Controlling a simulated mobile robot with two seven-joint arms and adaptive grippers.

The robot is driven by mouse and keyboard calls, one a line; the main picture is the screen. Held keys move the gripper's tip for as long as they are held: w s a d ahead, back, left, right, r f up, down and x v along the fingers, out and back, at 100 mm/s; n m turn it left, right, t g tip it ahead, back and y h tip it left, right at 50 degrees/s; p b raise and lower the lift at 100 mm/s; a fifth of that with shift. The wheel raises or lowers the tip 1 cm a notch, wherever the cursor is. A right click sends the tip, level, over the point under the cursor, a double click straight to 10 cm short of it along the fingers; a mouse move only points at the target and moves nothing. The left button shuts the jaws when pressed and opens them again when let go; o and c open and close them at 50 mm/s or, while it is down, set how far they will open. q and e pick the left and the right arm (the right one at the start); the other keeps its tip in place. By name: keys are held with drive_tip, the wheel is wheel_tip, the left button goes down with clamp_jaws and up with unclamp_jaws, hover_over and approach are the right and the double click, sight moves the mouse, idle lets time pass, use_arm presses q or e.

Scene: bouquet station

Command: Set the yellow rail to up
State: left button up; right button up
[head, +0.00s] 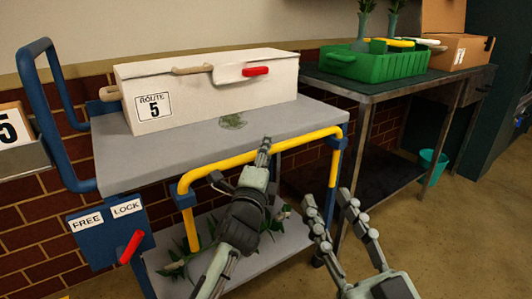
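The yellow rail (215,162) runs along the front of the grey cart (190,150), close to the top deck's edge. Its ends bend down beside blue posts at both front corners. My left gripper (263,150) reaches up across the middle of the rail, its fingertips overlapping the bar in the head view. It is seen nearly edge-on, so I cannot tell its opening or whether it touches the rail. My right gripper (337,207) is in front of the cart's right end, fingers spread and empty, apart from the rail.
A white box (215,103) marked Route 5 stands on the cart. A red lever (131,247) sits below FREE and LOCK labels. Greenery lies on the lower shelf (275,250). A dark table (380,92) with a green crate (375,68) stands behind right.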

use_arm(q)
drive_tip(key=shift+w, duration=0.15)
clamp_jaws()
drive_tip(key=shift+r, duration=0.1)
idle(0.3)
